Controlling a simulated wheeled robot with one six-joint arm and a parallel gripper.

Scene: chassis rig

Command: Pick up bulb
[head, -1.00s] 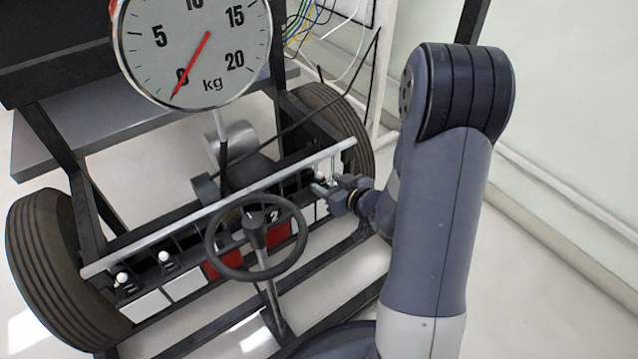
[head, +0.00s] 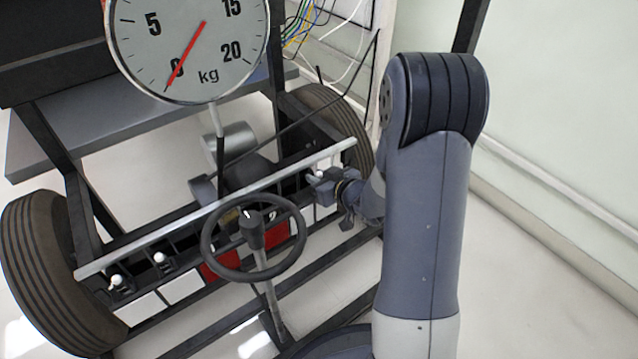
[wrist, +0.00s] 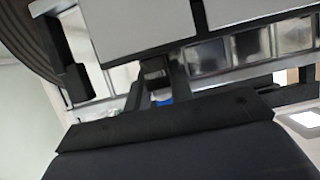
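Two small white bulbs stand upright in dark holders on the left of the chassis front, one at the far left (head: 117,281) and one beside it (head: 159,258). My gripper (head: 320,184) is at the right end of the front rail, beside the right wheel. A small pale tip, perhaps another bulb (head: 316,174), shows right at my fingers; I cannot tell whether they touch it. My fingers are small and partly merged with the dark frame, so their opening is unclear. In the wrist view no bulb is clear; a dark part fills the bottom.
A silver rail (head: 215,207) runs across the chassis front. A steering wheel (head: 253,238) stands before it, with red and white boxes (head: 183,287) behind and left. A large kg dial (head: 188,45) hangs above. Tyres flank the frame. Bare floor lies at the right.

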